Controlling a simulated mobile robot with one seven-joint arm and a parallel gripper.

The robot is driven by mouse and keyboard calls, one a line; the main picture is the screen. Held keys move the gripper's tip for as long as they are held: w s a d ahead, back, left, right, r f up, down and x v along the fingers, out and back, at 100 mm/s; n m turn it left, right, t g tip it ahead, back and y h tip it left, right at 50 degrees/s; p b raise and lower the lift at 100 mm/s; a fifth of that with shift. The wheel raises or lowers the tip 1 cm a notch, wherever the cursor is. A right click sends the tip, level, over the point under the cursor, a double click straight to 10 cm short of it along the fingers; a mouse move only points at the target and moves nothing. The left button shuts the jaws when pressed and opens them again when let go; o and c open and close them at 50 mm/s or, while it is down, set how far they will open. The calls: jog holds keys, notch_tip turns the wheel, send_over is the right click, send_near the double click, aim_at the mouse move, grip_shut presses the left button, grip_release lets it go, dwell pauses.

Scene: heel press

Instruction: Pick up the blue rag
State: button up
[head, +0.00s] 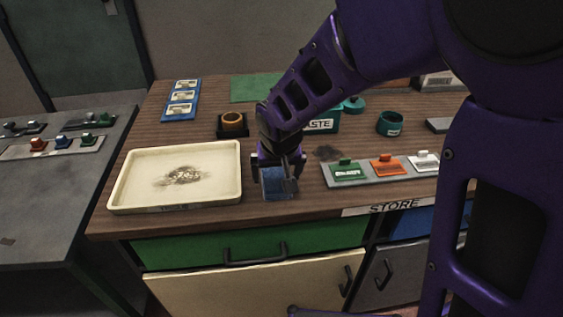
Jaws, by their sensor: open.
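The blue rag (276,184) lies on the wooden worktop (290,211) near its front edge, between the cream tray and the grey rack. My gripper (276,181) points down right over the rag, and its fingers overlap the rag in the picture. The jaws are open. Part of the rag is hidden behind the fingers, and I cannot tell whether they touch it.
A cream tray (122,187) with dark debris stands close on the left. A grey rack (333,179) with green, orange and white pieces is on the right. A dark block with a round ring (232,120) stands behind. Drawers lie below the front edge.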

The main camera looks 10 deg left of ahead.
aim_at(276, 180)
jog(key=shift+w+a+f, duration=0.1)
jog(key=shift+w+f, duration=0.15)
jog(key=shift+f, duration=0.25)
jog(key=shift+s, duration=0.1)
jog(key=shift+c, duration=0.4)
jog(key=c, duration=1.1)
notch_tip(276, 180, up, 10)
jog(key=shift+r+p, duration=0.1)
jog(key=shift+p, duration=0.8)
jog(key=o, duration=0.8)
jog(key=c, duration=0.6)
